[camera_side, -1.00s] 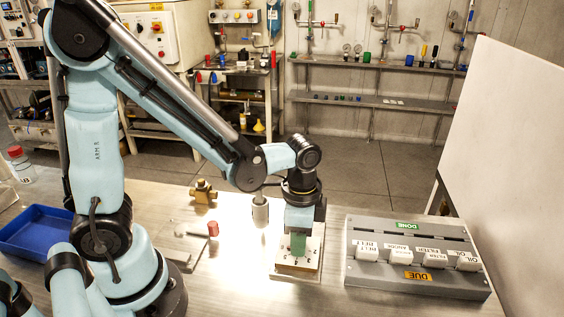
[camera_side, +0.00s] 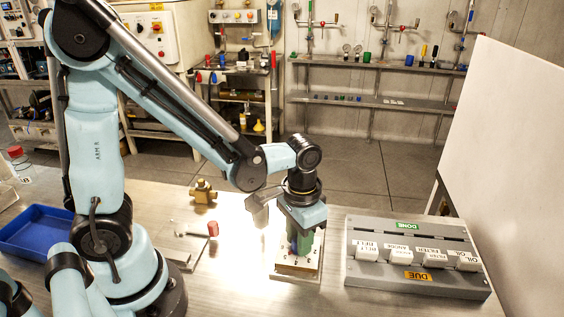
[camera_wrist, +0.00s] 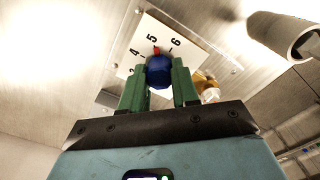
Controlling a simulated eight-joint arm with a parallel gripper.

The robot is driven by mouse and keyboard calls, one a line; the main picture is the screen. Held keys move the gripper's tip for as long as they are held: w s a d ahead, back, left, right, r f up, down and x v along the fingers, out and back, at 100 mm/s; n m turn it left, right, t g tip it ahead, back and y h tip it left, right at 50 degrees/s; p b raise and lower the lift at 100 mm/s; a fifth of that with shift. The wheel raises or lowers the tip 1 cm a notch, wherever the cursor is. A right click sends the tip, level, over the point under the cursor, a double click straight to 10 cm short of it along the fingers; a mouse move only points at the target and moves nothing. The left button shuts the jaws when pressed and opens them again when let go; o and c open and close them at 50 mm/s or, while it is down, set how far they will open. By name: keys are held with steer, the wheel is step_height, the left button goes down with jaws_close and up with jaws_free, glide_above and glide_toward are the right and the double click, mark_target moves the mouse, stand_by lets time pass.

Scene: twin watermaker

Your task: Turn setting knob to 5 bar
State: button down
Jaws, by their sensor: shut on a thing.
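The blue setting knob (camera_wrist: 159,72) sits between the two green fingers of my gripper (camera_wrist: 158,84) in the wrist view. The fingers are closed on its sides. Its red pointer (camera_wrist: 157,51) points at or very near the 5 on the white dial plate (camera_wrist: 190,57). The numbers 4, 5 and 6 are readable; lower ones are partly hidden by a finger. In the side view my gripper (camera_side: 300,243) points down over the dial plate (camera_side: 310,269), with a bit of the knob (camera_side: 293,242) showing.
A grey box with labelled white tabs (camera_side: 420,280) stands right of the dial. A brass valve fitting (camera_side: 203,191) and a red-ended tool (camera_side: 212,229) lie to the left. A blue tray (camera_side: 38,234) is further left. A metal tube (camera_wrist: 285,36) shows at the wrist view's upper right.

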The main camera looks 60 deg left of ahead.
steer(key=shift+n, duration=0.4)
steer(key=c, duration=0.8)
jaws_free()
steer(key=shift+c, duration=0.2)
step_height(320, 180, up, 12)
stand_by(0.3)
steer(key=s+a+t, duration=0.1)
steer(key=a+t, duration=0.5)
steer(key=t, duration=0.1)
steer(key=shift+f, duration=0.4)
